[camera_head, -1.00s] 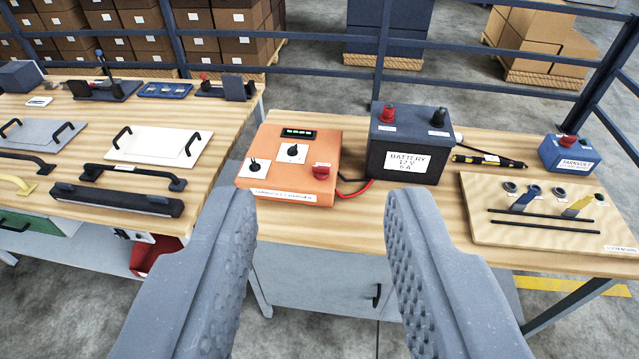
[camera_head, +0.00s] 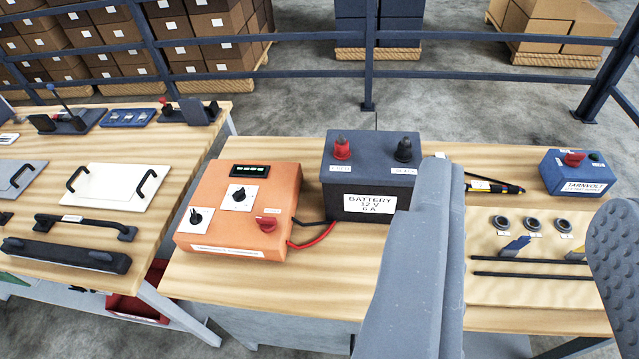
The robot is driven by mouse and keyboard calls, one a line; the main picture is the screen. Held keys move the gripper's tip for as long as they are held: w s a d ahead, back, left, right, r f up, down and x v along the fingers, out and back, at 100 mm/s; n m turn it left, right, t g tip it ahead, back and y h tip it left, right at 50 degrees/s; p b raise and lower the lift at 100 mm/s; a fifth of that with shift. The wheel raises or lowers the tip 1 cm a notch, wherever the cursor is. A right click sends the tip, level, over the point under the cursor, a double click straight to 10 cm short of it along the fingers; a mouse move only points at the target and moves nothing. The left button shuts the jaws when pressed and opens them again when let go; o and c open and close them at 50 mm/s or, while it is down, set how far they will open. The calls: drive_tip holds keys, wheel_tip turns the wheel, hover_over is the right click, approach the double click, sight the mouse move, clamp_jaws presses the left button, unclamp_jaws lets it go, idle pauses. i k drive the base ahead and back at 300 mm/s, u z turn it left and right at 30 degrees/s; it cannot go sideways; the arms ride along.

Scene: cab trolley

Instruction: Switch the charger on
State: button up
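The orange charger (camera_head: 213,181) sits on the wooden table, left of centre. Its top has a black panel with green lights (camera_head: 249,171), two black knobs on white plates, one upper (camera_head: 240,195) and one lower left (camera_head: 196,217), and a red switch knob (camera_head: 267,222) at the lower right. Which way the red knob is set, I cannot tell. My gripper (camera_head: 530,235) is open and empty, in front of the table's right part. Its left finger hides part of the table right of the charger. The dark battery (camera_head: 345,180) with red and black terminals stands right of the charger.
Red and black cables run between charger and battery. A blue box labelled Tarnvolt (camera_head: 577,175) and a board with rings and keys (camera_head: 500,290) lie to the right. A second table with handles (camera_head: 190,150) is at left. Railings and stacked boxes stand behind.

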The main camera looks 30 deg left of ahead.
sight(268, 225)
drive_tip(key=u, duration=0.15)
drive_tip(key=i, duration=1.15)
drive_tip(key=u, duration=0.65)
